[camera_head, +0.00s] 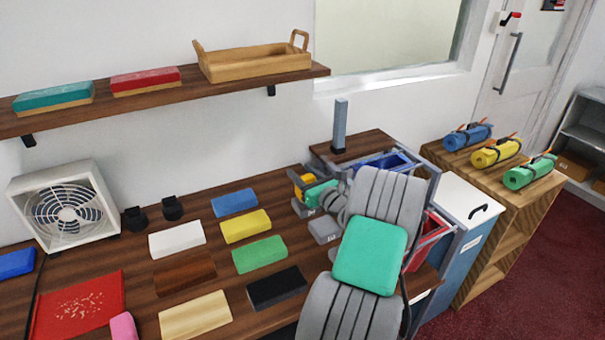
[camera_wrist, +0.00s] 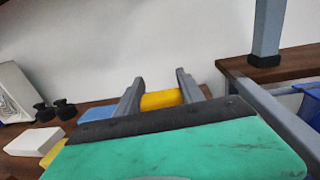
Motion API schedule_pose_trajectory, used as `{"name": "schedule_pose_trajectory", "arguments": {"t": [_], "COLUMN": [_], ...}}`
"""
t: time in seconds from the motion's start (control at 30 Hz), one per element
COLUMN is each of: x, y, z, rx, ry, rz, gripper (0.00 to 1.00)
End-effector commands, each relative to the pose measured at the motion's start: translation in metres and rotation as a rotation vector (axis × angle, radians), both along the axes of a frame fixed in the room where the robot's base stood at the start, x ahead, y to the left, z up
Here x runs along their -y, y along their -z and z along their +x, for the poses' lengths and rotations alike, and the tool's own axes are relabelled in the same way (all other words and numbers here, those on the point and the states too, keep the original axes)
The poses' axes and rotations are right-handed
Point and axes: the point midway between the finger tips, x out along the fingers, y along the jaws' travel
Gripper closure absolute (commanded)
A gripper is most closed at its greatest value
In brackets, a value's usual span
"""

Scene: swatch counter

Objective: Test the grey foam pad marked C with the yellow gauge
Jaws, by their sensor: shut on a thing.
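My gripper (camera_head: 306,187) is at the right end of the counter, shut on the yellow gauge (camera_wrist: 160,100). In the wrist view the gauge lies between my two grey fingers, its lower part hidden by my teal and black hand. In the head view a bit of its yellow shows at the fingertips, just above the grey pads. One grey foam pad (camera_head: 300,209) is right below my gripper, and another grey pad (camera_head: 323,230) lies nearer. Small marks show on them, but I cannot read which is C. My arm hides what lies nearer. I cannot tell whether the gauge touches a pad.
Several coloured blocks, such as a green one (camera_head: 260,254) and a black one (camera_head: 277,287), lie left of my arm. A grey post (camera_head: 340,125) stands behind, beside a blue bin (camera_head: 388,163). A red bin (camera_head: 428,238) is to the right. A fan (camera_head: 65,207) stands far left.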

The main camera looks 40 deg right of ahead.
Motion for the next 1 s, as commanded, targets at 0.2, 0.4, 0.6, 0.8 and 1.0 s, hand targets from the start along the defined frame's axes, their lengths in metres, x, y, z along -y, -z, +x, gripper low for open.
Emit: {"name": "schedule_pose_trajectory", "arguments": {"t": [0.2, 0.4, 0.6, 0.8, 1.0], "x": [0.0, 0.0, 0.0, 0.0, 0.0], "y": [0.001, 0.004, 0.006, 0.008, 0.011], "z": [0.0, 0.0, 0.0, 0.0, 0.0], "rx": [0.001, 0.001, 0.001, 0.001, 0.001], "ry": [0.0, 0.0, 0.0, 0.0, 0.0], "rz": [0.0, -0.001, -0.001, -0.001, -0.001], "gripper": [1.0, 1.0, 1.0, 1.0, 1.0]}}
